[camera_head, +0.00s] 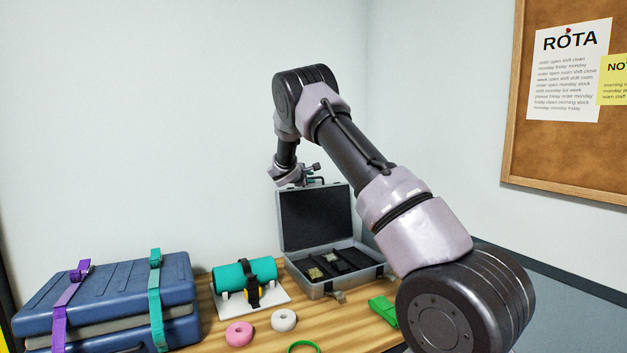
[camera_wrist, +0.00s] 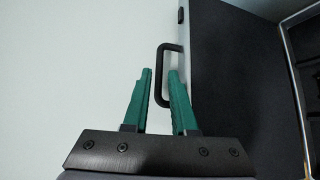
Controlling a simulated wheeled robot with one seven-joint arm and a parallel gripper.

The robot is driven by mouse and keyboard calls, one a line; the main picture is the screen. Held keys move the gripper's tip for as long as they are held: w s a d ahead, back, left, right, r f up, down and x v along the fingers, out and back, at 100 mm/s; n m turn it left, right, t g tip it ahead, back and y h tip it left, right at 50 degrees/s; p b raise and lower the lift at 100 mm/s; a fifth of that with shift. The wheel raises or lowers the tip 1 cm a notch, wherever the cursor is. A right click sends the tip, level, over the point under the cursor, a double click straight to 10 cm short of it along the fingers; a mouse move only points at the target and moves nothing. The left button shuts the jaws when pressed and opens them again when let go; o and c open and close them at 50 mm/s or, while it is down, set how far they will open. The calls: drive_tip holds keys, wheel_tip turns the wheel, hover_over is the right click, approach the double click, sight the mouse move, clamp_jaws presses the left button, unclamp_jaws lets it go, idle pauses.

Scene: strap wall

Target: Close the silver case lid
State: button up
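The silver case (camera_head: 322,290) stands on the wooden table with its lid (camera_head: 312,218) open and upright against the wall side. In the wrist view, the lid's dark inner face (camera_wrist: 235,85) fills the right part. A black handle (camera_wrist: 161,75) sticks out from the lid's edge. My gripper (camera_wrist: 160,72) has two green fingers spread apart. The handle shows beyond and partly between the fingertips, and the right finger covers part of it. I cannot tell whether they touch. In the head view, my gripper (camera_head: 312,172) is at the lid's top edge, small and partly hidden.
Left of the case are a teal roll (camera_head: 244,274) strapped on a white stand and a blue case (camera_head: 110,300) with purple and teal straps. Dark items lie inside the silver case.

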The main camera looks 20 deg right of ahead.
sight(314, 178)
drive_tip(key=shift+x, duration=1.75)
clamp_jaws()
